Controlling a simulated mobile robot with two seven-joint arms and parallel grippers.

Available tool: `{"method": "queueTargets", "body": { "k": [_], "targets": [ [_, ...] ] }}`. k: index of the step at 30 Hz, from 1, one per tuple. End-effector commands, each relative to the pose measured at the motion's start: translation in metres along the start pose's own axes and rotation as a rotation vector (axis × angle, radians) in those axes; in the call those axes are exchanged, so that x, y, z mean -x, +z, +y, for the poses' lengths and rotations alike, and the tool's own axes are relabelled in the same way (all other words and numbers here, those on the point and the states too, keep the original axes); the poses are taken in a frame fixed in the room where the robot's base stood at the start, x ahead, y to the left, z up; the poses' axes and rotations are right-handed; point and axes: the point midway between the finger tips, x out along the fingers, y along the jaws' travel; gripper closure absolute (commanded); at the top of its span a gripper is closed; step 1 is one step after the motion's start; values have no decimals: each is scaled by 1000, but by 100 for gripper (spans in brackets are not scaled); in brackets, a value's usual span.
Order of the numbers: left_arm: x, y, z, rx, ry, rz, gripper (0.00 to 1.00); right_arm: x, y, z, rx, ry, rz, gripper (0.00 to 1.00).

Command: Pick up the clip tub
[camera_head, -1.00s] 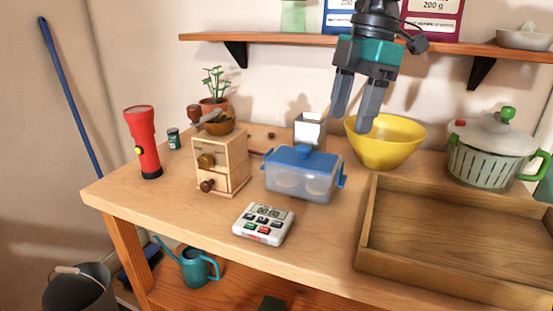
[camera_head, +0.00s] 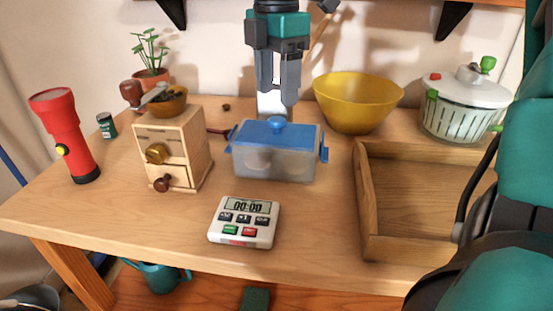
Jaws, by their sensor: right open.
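The clip tub (camera_head: 277,160) is a clear box with a blue lid, a round blue knob and blue side clips. It stands upright on the workbench near the middle of the view, with blurred round shapes inside. My right gripper (camera_head: 278,96) is open and empty, fingers pointing down, above the tub's lid in the picture and apart from it. How far behind or over the tub it is, I cannot tell for sure. My left gripper is out of view.
A wooden coffee mill (camera_head: 172,152) stands left of the tub, a timer (camera_head: 243,221) in front, a yellow bowl (camera_head: 357,103) behind right. A wooden tray (camera_head: 365,205) lies right, and a salad spinner (camera_head: 465,104) behind it.

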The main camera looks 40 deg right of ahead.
Motion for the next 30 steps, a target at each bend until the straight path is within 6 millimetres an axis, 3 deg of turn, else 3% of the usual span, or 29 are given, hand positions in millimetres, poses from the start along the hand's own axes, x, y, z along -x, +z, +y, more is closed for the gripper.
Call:
{"method": "queueTargets", "body": {
  "k": [12, 21, 30],
  "targets": [
    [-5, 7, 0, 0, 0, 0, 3, -50, 3, 1, 1, -1, 1, 40],
    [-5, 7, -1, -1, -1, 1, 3, -54, 3, 2, -1, 2, 0, 40],
    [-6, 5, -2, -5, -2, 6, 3, -54, 3, 2, -1, 2, 0, 68]
  ]
}}
